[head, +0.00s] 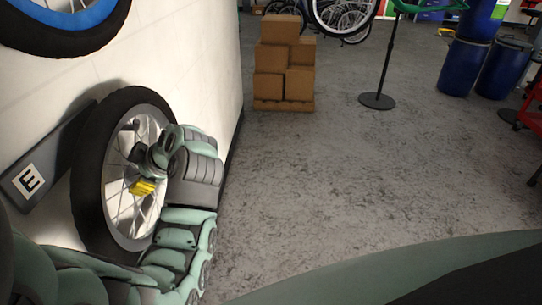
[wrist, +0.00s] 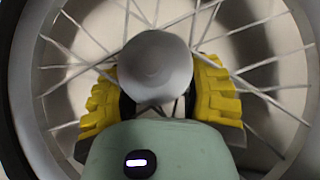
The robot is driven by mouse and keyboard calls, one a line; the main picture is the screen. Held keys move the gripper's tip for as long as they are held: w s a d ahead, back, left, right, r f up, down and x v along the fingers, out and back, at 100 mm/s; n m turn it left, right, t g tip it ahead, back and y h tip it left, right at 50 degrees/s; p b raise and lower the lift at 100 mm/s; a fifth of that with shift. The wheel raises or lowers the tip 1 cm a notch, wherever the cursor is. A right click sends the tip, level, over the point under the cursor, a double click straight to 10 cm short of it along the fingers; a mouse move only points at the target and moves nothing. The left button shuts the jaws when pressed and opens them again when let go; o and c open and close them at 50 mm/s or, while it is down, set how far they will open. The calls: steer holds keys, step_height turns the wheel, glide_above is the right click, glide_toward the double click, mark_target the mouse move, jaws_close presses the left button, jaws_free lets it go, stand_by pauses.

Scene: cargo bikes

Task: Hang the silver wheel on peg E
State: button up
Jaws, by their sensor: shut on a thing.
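The silver wheel (head: 113,225), with a black tyre and silver rim, stands nearly upright close to the white wall in the head view. My gripper (head: 143,186) is at its hub, with yellow fingertips showing among the spokes. In the wrist view the yellow fingers (wrist: 160,100) sit on both sides of the round grey hub (wrist: 156,66), shut on it. A dark board with the label E (head: 29,181) is on the wall just left of the wheel. The peg itself is hidden, and I cannot tell whether the wheel touches it.
A wheel with a blue rim (head: 62,43) hangs on the wall at upper left. Stacked cardboard boxes (head: 285,65) stand beyond the wall's end. A bike stand (head: 377,100) and blue barrels (head: 463,67) are farther back right. The grey floor between is clear.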

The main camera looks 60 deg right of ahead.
steer(key=shift+w+r, duration=0.1)
steer(key=shift+r, duration=0.05)
steer(key=o, duration=1.3)
steer(key=shift+o, duration=0.3)
steer(key=v, duration=1.2)
